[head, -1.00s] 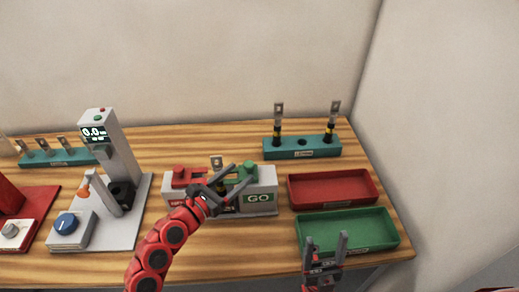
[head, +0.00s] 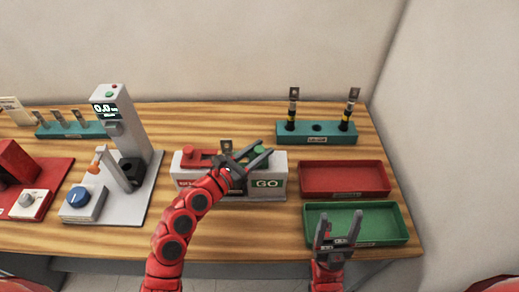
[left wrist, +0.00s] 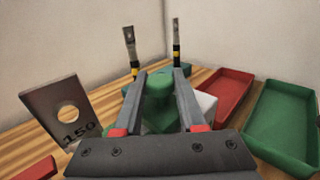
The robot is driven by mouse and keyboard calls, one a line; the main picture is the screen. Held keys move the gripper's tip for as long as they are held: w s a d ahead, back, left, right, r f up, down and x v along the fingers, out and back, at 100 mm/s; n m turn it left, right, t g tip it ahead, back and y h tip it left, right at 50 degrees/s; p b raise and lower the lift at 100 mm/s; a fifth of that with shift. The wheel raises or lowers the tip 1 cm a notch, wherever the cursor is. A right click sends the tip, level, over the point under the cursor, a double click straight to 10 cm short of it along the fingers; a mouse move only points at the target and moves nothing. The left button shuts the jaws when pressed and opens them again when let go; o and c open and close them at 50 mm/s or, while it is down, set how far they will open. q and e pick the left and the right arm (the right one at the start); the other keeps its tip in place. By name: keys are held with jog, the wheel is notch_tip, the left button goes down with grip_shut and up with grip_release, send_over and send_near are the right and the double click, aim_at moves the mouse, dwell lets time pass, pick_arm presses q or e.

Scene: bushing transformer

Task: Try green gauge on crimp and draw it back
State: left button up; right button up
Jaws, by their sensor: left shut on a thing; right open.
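The green gauge (head: 261,149) sits at the right of the grey gauge stand (head: 230,194), above the GO label. My left gripper (head: 266,149) is shut on its green knob, which shows between the fingers in the left wrist view (left wrist: 158,86). The gauge's lower part is hidden by the fingers. A crimped lug (head: 226,146) stands upright behind my left wrist. Its holed plate marked 150 shows in the left wrist view (left wrist: 58,108), left of the fingers. Its crimp is hidden in the head view. My right gripper (head: 341,228) is open and empty over the green tray (head: 385,226).
A red gauge (head: 197,159) lies at the stand's left. A red tray (head: 345,178) is right of the stand. A teal rack (head: 317,139) behind holds two lugged pieces. A grey press (head: 117,135) with a display, and another teal rack (head: 60,131), stand left.

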pick_arm(q)
grip_shut()
jog(key=shift+d, duration=0.1)
dwell(1.2)
jog(key=o, duration=0.9)
grip_release()
jog(key=shift+o, duration=0.2)
jog(key=b+v, duration=0.5)
jog(key=v, duration=1.2)
